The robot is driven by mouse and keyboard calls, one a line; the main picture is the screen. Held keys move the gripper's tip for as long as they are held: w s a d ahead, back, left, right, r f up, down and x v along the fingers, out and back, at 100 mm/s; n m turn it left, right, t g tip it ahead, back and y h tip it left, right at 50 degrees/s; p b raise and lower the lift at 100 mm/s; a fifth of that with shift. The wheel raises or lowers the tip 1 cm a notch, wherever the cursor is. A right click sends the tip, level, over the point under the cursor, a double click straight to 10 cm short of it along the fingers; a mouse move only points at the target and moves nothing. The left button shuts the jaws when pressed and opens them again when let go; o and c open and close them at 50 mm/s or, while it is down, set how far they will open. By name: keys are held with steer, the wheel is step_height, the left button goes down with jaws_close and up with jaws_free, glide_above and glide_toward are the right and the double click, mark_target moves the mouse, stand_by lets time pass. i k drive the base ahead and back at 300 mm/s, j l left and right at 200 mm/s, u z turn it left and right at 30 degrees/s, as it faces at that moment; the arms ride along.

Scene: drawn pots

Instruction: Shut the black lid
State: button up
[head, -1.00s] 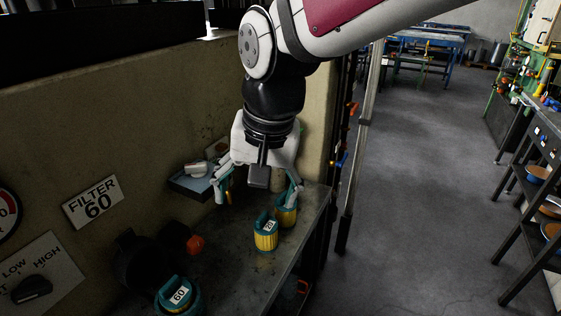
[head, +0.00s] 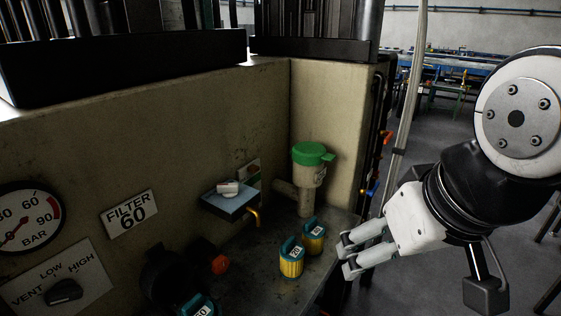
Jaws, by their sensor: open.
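A dark round housing (head: 172,283) sits low on the left of the metal bench, against the wall. A black upright part that looks like its lid (head: 155,256) rises at its back left side, so the lid seems to stand open; the dark shading hides its hinge. My gripper (head: 348,255) is open and empty, fingers pointing left. It is at the right, near the bench's front edge, well apart from the black lid.
Two yellow filters with teal handles (head: 291,260) (head: 313,238) stand between my gripper and the housing. A teal-handled filter (head: 197,306) is at the housing's front.

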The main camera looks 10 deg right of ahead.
mark_target(167, 277)
steer(key=i+u, duration=0.1)
steer(key=u, duration=0.3)
steer(key=l+u, duration=0.15)
steer(key=u, duration=0.2)
steer(key=i+l+u, duration=0.1)
steer(key=u, duration=0.3)
